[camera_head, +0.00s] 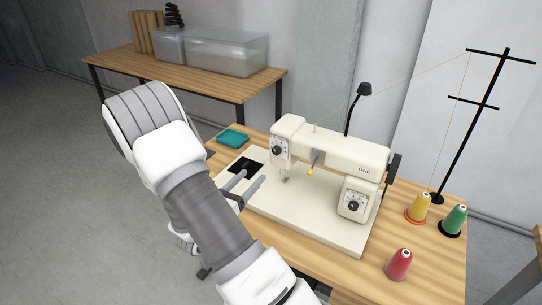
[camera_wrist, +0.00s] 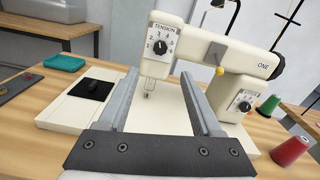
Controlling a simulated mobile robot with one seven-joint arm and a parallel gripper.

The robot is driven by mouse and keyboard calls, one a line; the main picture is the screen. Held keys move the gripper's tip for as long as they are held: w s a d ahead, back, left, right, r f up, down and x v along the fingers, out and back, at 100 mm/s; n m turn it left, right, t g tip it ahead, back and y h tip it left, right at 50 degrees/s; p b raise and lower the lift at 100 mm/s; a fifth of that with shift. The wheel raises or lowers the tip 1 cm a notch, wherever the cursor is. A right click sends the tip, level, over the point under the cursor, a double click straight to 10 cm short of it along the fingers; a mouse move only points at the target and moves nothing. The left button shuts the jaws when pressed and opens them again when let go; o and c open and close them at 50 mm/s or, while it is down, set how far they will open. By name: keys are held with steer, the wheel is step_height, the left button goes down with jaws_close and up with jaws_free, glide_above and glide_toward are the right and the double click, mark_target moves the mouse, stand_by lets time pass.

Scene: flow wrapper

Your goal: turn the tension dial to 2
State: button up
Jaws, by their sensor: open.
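The cream sewing machine (camera_head: 330,150) stands on a wooden table. Its tension dial (camera_wrist: 160,47) is a black round knob under the word TENSION, with small numbers around it; it also shows on the machine's left head in the head view (camera_head: 277,150). Which number its mark points to is too small to tell. My gripper (camera_wrist: 160,76) is open and empty, its two grey fingers pointing toward the machine head. In the head view my gripper (camera_head: 253,176) is in front of and below the dial, apart from it.
A second black dial (camera_head: 354,204) is on the machine's right column. A yellow knob (camera_wrist: 219,70) juts from the arm. Yellow (camera_head: 418,207), green (camera_head: 454,220) and red (camera_head: 399,264) spools stand right. A thread stand (camera_head: 471,125) rises behind.

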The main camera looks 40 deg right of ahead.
mark_target(275, 152)
steer(key=x, duration=1.2)
steer(key=shift+w+d, duration=0.15)
steer(key=shift+d, duration=0.15)
jaws_close()
